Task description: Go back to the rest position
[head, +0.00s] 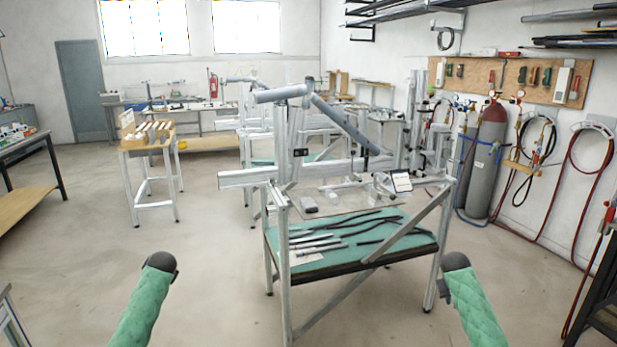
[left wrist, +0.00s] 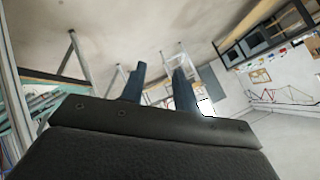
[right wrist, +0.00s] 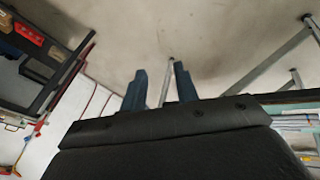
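My two green-sleeved arms come in at the bottom of the head view, one on each side, with the hands out of sight there. In the left wrist view my left gripper (left wrist: 158,90) shows two dark blue fingers standing apart with nothing between them. In the right wrist view my right gripper (right wrist: 160,84) also has its two fingers apart, with only floor and a distant table leg behind the gap. The frame jig (head: 235,178), a grey metal frame with tubes on it, stands in front of me, apart from both arms.
Under the jig is a green shelf (head: 335,260) with dark and light tubes. A wooden-topped stand (head: 133,145) is at the left. Gas cylinders (head: 487,165) and hoses line the right wall. A dark rack (head: 600,300) is close at the right. Floor at the left is clear.

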